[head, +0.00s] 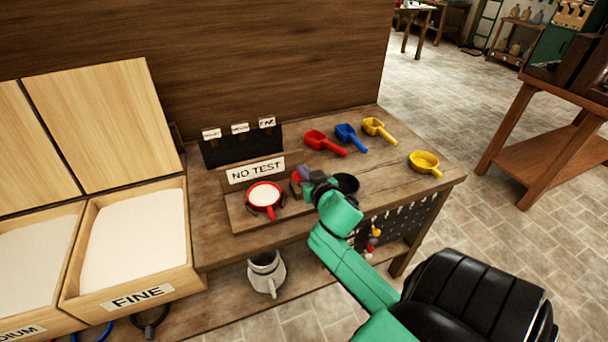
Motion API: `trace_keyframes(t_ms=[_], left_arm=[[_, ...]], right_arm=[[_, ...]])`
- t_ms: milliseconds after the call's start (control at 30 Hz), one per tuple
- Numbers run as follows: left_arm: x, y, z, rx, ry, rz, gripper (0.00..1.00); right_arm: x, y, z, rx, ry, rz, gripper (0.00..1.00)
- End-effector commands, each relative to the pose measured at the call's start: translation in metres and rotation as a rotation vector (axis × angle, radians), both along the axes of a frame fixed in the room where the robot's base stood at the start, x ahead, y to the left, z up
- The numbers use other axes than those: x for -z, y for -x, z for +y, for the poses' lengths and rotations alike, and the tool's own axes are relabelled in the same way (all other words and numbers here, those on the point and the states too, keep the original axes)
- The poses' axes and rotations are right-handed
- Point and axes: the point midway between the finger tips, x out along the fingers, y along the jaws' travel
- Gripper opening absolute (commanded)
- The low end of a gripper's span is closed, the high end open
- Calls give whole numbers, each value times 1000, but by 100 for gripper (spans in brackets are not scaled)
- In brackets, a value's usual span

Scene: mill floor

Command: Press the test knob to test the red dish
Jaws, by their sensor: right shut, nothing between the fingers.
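The red dish (256,186) holds white powder and sits on a low wooden stand (240,217). Its handle points toward the front. A sign reading "NO TEST" (255,170) stands just behind it. My right gripper (304,181) is shut and empty, close to the right of the red dish and apart from it. Small purple and reddish parts show at its tip; I cannot tell whether one is the test knob or whether the gripper touches it. My wrist hides part of the stand there. My left gripper is not in view.
Red (318,140), blue (347,134) and yellow (376,127) scoops lie behind, with a yellow dish (424,162) at the right. A black card holder (238,147) stands behind the sign. A "FINE" bin (140,298) stands left.

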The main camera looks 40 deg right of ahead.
Motion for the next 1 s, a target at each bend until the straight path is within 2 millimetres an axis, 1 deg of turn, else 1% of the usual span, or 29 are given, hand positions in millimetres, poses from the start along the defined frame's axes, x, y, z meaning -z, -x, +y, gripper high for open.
trace_keyframes(t_ms=[33, 100, 467, 633, 700, 1000], left_arm=[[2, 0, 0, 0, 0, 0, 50], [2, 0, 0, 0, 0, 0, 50], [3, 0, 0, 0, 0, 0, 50], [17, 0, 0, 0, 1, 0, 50], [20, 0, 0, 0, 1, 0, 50], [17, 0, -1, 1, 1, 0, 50]], right_arm=[[7, 0, 0, 1, -1, -2, 0], [12, 0, 0, 0, -1, -2, 0], [16, 0, 0, -1, 0, -2, 0], [38, 0, 0, 1, -4, -1, 0], [43, 1, 1, 1, -2, -2, 0], [42, 1, 1, -1, -1, 1, 0]])
